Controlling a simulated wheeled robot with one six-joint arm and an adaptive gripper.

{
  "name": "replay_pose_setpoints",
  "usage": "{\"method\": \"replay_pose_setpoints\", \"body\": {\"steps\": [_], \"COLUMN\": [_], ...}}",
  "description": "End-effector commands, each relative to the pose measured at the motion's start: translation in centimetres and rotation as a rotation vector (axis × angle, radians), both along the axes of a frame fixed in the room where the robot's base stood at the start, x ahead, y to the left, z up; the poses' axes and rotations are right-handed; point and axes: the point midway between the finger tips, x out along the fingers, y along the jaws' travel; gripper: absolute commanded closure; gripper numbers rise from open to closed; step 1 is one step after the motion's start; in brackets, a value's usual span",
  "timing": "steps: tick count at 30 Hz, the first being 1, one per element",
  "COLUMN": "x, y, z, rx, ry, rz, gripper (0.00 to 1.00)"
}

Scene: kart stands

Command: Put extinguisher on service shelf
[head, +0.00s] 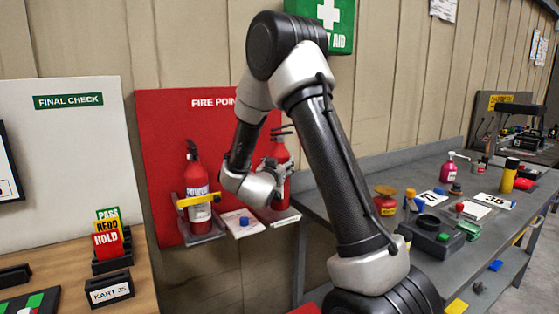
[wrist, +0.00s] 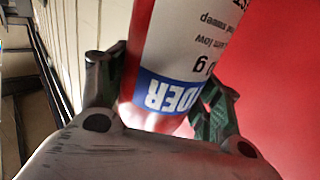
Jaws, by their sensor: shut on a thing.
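A red extinguisher (head: 281,153) with a black handle stands upright at the right side of the red fire point board. My gripper (head: 274,176) is shut on it at its body, partly hidden by my wrist. In the wrist view, the extinguisher (wrist: 168,50) with its white and blue label is between the two fingers of my gripper (wrist: 160,95). Whether its base touches the small ledge below cannot be told. A second red extinguisher (head: 198,181) stands in a bracket with a yellow strap to the left. A lower shelf (head: 512,262) shows under the grey workbench at right.
The red board (head: 165,140) is close behind my gripper. A small ledge with a white card (head: 240,222) lies between the extinguishers. The grey workbench (head: 335,190) holds bottles, cards and tools. A wooden table (head: 140,290) with signs stands at left.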

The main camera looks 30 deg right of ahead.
Motion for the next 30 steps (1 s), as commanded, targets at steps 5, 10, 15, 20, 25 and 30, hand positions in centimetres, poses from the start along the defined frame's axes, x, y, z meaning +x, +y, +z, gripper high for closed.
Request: {"method": "replay_pose_setpoints", "body": {"steps": [5, 10, 15, 20, 25, 30], "x": [0.1, 0.1, 0.0, 0.0, 0.0, 0.0], "y": [0.0, 0.0, 0.0, 0.0, 0.0, 0.0], "z": [-2.5, -2.7, -2.8, -3.2, -3.2, -3.2], "rx": [-0.002, -0.001, -0.001, 0.001, 0.0, 0.001], "ry": [0.001, -0.003, -0.003, 0.001, 0.001, 0.002], "rz": [0.001, 0.001, 0.001, 0.001, 0.001, 0.001], "gripper": [1.0, 1.0, 1.0, 0.23, 0.15, 0.15]}}
